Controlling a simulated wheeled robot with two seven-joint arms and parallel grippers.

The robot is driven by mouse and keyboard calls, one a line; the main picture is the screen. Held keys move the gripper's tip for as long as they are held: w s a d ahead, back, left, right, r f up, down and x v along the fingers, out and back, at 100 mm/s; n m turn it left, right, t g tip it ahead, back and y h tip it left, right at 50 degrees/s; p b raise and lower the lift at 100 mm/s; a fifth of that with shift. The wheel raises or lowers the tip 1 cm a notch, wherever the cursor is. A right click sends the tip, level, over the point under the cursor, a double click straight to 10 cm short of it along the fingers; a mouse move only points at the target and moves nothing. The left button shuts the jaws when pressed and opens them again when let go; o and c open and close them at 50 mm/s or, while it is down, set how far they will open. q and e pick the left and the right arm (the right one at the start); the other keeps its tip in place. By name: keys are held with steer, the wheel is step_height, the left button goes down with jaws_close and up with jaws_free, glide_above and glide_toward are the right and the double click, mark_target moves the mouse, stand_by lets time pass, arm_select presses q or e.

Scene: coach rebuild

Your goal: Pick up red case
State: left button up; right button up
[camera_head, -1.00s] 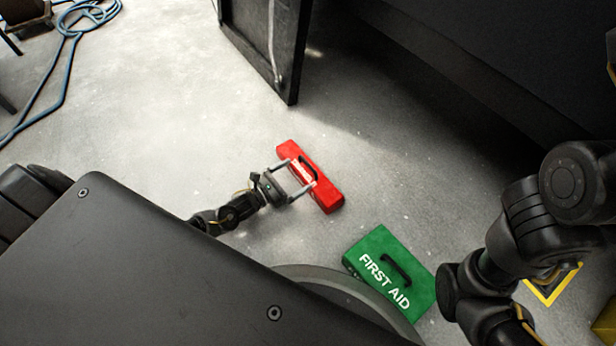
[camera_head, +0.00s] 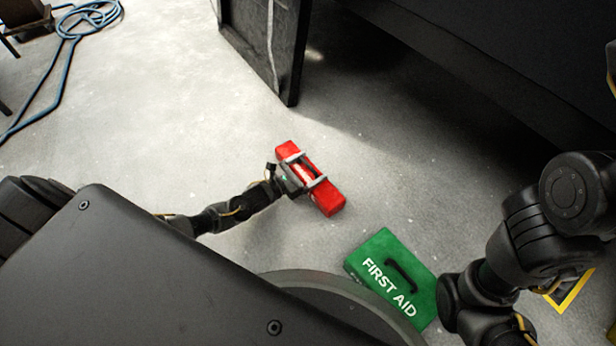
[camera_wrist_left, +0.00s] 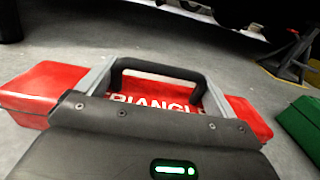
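The red case (camera_head: 328,197) lies on the concrete floor, in the middle of the head view. In the left wrist view the red case (camera_wrist_left: 45,88) spans the picture, with white "TRIANGLE" lettering and a black handle (camera_wrist_left: 160,69) on top. My left gripper (camera_head: 309,169) is open, its two fingers spread over the case. In the left wrist view the fingers of the left gripper (camera_wrist_left: 155,75) stand at either end of the handle, with the handle between them; I cannot tell whether they touch it. My right arm shows at the right of the head view, but its gripper is not visible.
A green first aid box (camera_head: 365,267) lies on the floor near the red case, below and right. A dark panel (camera_head: 262,45) stands at the top. A blue hose (camera_head: 62,70) lies far left. A jack stand (camera_wrist_left: 289,62) shows in the left wrist view. Floor left of the case is clear.

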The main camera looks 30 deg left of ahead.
arm_select(q)
steer(key=c, duration=0.7)
steer(key=shift+c, duration=1.1)
steer(key=shift+r, duration=0.1)
